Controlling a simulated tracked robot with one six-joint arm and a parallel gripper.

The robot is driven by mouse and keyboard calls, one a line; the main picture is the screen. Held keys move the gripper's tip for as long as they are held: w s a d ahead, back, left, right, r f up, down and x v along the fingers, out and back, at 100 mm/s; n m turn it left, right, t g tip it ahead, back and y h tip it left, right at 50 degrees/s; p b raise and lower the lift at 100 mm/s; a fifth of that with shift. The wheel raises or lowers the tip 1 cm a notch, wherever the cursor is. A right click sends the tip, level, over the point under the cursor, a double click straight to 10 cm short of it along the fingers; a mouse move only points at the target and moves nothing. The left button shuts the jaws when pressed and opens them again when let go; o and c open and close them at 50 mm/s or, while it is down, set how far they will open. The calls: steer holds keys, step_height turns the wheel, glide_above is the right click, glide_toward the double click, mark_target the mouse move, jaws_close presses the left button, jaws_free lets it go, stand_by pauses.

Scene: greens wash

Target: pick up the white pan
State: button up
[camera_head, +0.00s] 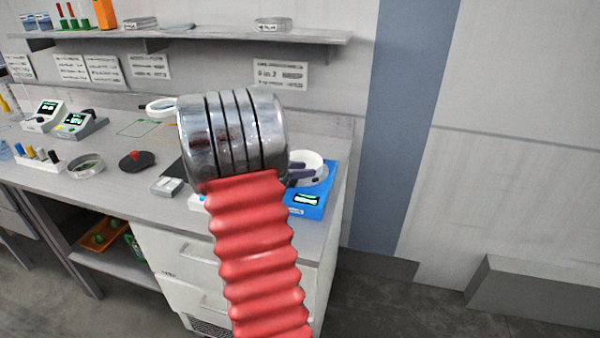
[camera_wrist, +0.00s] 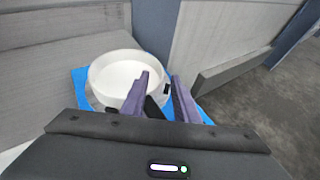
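The white pan (camera_wrist: 113,70) is a round, shallow white dish with a raised rim. It rests on a blue scale (camera_wrist: 80,88), also seen in the head view (camera_head: 312,207). My gripper (camera_wrist: 160,80) is open, its two purple fingers apart at the pan's near right rim. The left finger overlaps the rim in the wrist view; contact cannot be told. A dark part shows between the fingers, and I cannot tell whether it belongs to the pan. In the head view, my arm hides much of the pan (camera_head: 315,160) and part of the scale.
The bench (camera_head: 240,235) ends just right of the scale, with a wall (camera_head: 395,130) beyond. A shelf (camera_head: 200,38) runs above. A glass dish (camera_head: 86,165), a black device with a red knob (camera_head: 136,162) and small instruments stand to the left.

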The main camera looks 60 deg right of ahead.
mark_target(320, 170)
steer(key=shift+f+x, duration=0.2)
steer(key=shift+x, duration=2.45)
steer(key=shift+a, duration=0.1)
steer(key=shift+c, duration=0.7)
